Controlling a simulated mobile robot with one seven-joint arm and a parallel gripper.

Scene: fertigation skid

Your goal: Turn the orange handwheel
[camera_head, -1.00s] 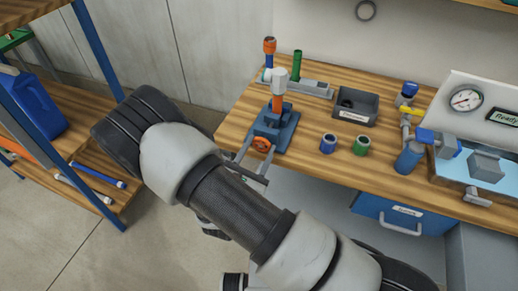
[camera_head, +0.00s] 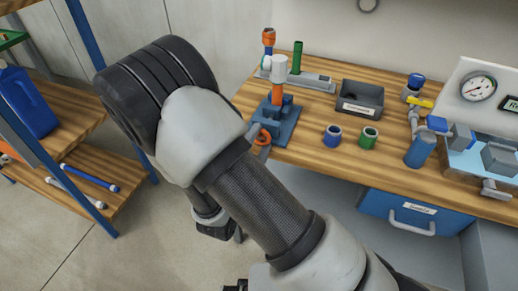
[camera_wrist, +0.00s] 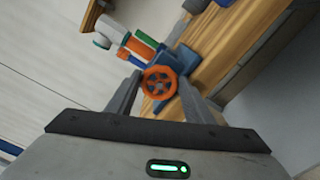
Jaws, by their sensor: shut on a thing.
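The orange handwheel (camera_head: 262,138) sits on the front of a blue clamp or vise (camera_head: 282,122) at the bench's left front edge. In the wrist view the spoked handwheel (camera_wrist: 159,83) lies between the two grey fingers of my gripper (camera_wrist: 158,90). The fingers are shut on its rim, one on each side. In the head view my own arm hides most of the gripper; only a bit of finger shows below the wheel. An orange and white upright piece (camera_head: 279,85) stands in the clamp.
On the bench are a dark grey bin (camera_head: 360,100), a blue ring (camera_head: 332,136), a green ring (camera_head: 368,137) and a rack (camera_head: 310,80) with upright parts. A gauge panel (camera_head: 478,88) and blue filter (camera_head: 420,152) stand right. A shelf (camera_head: 75,155) is left.

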